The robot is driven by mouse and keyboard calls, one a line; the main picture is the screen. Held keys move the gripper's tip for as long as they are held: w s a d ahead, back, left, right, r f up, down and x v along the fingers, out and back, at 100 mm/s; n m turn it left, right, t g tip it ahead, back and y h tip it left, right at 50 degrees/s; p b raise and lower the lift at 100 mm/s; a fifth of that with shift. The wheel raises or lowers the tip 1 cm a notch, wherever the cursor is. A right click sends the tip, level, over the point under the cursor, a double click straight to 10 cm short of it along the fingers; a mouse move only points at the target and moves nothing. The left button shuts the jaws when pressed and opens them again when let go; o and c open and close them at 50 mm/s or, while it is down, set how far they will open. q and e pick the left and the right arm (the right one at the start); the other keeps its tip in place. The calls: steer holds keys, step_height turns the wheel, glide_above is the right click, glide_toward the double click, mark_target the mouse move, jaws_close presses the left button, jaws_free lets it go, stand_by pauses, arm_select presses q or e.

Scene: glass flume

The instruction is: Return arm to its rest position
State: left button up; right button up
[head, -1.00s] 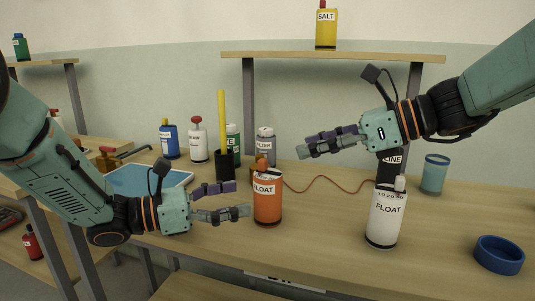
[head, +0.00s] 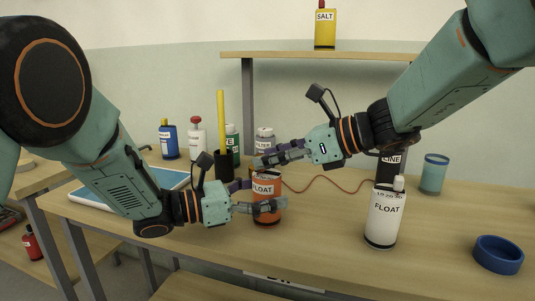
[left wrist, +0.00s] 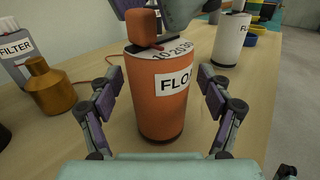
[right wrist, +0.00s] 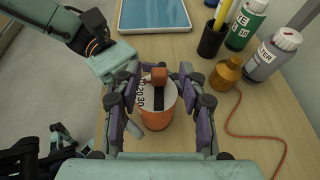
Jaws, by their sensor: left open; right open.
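My left gripper (head: 260,197) is open, with its fingers on either side of the orange FLOAT bottle (head: 266,212). In the left wrist view the orange bottle (left wrist: 158,95) stands upright between the spread fingers, with a gap at each side. My right gripper (head: 278,156) is open, reaching in from the right at the top of the same bottle. In the right wrist view the orange bottle (right wrist: 157,112) shows from above between the open fingers. I cannot tell whether any finger touches it. The bottle stands on the bench (head: 330,250).
A white FLOAT bottle (head: 385,222), a dark LINE container (head: 388,168), a teal cup (head: 433,174) and a blue ring (head: 498,254) stand at right. Behind are a FILTER bottle (head: 265,142) and a black cup (head: 223,166) with a yellow stick. A blue tray (head: 160,180) lies at left.

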steer(key=x, duration=0.2)
steer(key=shift+w+a+f, duration=0.1)
steer(key=shift+a+f, duration=0.05)
steer(key=shift+a, duration=0.15)
steer(key=v, duration=1.3)
steer(key=shift+s+m, duration=0.25)
steer(key=shift+m, duration=0.05)
steer(key=shift+d, duration=0.15)
